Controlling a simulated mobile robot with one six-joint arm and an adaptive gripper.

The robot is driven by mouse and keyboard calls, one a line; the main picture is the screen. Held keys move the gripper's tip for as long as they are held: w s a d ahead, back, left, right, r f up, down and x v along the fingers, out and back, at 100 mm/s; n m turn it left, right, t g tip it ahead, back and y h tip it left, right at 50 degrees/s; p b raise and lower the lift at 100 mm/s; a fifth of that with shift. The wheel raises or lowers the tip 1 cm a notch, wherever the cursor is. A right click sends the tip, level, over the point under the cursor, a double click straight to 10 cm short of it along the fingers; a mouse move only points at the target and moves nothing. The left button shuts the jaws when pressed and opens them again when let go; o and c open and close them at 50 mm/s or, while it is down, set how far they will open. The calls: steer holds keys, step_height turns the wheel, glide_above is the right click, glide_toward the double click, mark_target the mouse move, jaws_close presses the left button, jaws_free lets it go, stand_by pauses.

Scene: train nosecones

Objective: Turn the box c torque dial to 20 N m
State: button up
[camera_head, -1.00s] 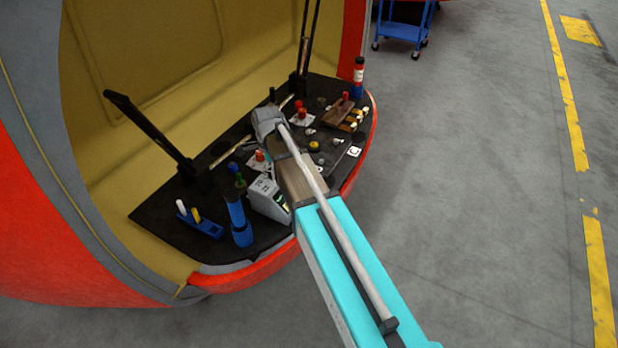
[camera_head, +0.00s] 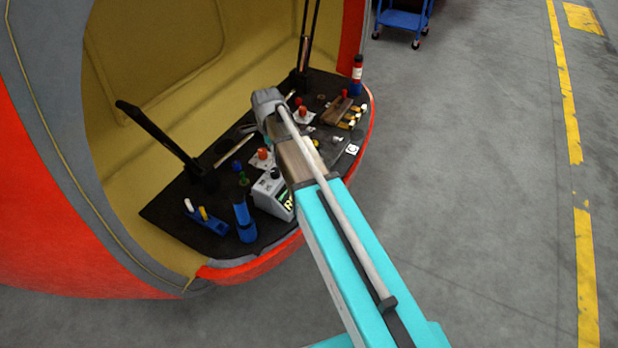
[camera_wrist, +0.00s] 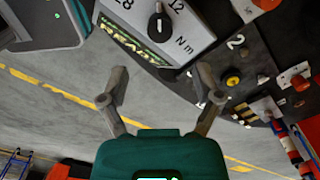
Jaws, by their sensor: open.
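A pale grey box (camera_wrist: 190,40) with a black dial knob (camera_wrist: 158,26) is at the top of the wrist view. Its face shows "28" left of the knob, "12" right of it, and "N m". A white mark runs up and down on the knob; I cannot tell which end points. A lit green "READY" panel (camera_wrist: 135,40) is beside the knob. The box (camera_head: 270,195) stands near the console's front in the head view. I cannot read a letter c. My gripper (camera_wrist: 160,88) is open and empty, apart from the knob. Its fingers are hidden in the head view.
The dark console (camera_head: 180,225) also carries a blue cylinder (camera_head: 244,222), a blue holder (camera_head: 210,220) and red knobs (camera_head: 302,112). A black lever (camera_head: 155,138) rises at the left. A yellow button (camera_wrist: 233,81) is right of the box. Open grey floor lies to the right.

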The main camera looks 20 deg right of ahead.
steer(key=shift+r+p, duration=2.1)
steer(key=shift+r, duration=0.3)
steer(key=s+d+f+n+b, duration=0.1)
steer(key=s+d+n, duration=0.2)
steer(key=s+n, duration=0.6)
steer(key=s+d+n, duration=0.3)
steer(key=s+n, duration=0.6)
steer(key=shift+s+d+f+b, duration=0.25)
steer(key=shift+s+f+b, duration=0.05)
steer(key=shift+f+b, duration=0.1)
